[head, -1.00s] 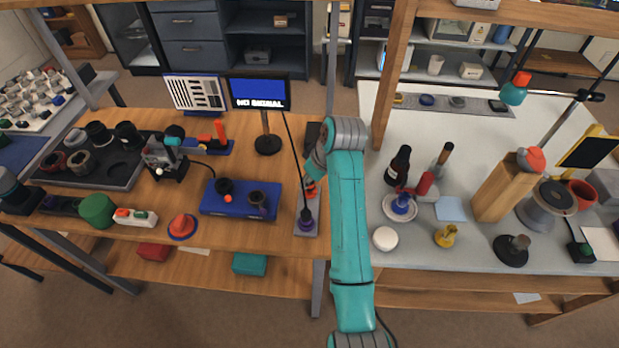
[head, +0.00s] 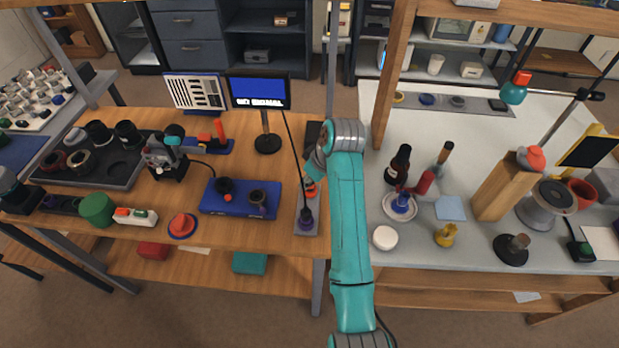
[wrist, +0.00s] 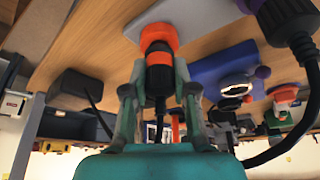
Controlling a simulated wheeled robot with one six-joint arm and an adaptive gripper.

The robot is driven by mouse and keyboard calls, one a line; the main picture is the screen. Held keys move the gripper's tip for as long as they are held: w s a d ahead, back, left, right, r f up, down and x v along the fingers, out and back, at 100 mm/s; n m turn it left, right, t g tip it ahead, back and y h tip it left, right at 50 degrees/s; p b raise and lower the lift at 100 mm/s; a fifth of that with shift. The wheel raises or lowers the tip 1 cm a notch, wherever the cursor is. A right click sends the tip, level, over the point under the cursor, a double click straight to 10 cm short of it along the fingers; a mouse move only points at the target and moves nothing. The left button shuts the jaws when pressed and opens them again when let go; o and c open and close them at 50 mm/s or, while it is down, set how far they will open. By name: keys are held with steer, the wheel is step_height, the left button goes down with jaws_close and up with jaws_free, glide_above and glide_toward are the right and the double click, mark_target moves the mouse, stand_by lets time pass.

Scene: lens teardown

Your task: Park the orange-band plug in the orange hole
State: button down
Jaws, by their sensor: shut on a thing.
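The orange-band plug (wrist: 160,72) is black with an orange band and a cable trailing from its back. My gripper (wrist: 158,92) is shut on it, one teal finger on each side. In the wrist view the plug's front end is at an orange ring (wrist: 141,21) on the grey plate (wrist: 192,22); I cannot tell whether it is inserted or only close to the hole. In the head view my arm hides most of the gripper, and a bit of orange (head: 310,188) shows beside it. A purple-band plug (head: 306,222) stands on the same plate, nearer the front.
A blue box (head: 238,204) with black parts lies left of the plate. A screen on a stand (head: 258,93) is behind it. A black cable hangs down to the purple-band plug. The wooden table's front edge is close to the plate.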

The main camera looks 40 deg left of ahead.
steer(key=shift+f, duration=0.5)
stand_by(1.0)
steer(key=c, duration=0.8)
jaws_free()
steer(key=shift+c, duration=0.2)
steer(key=v, duration=0.7)
steer(key=shift+r, duration=0.3)
steer(key=shift+s+d, duration=0.1)
steer(key=shift+d, duration=0.05)
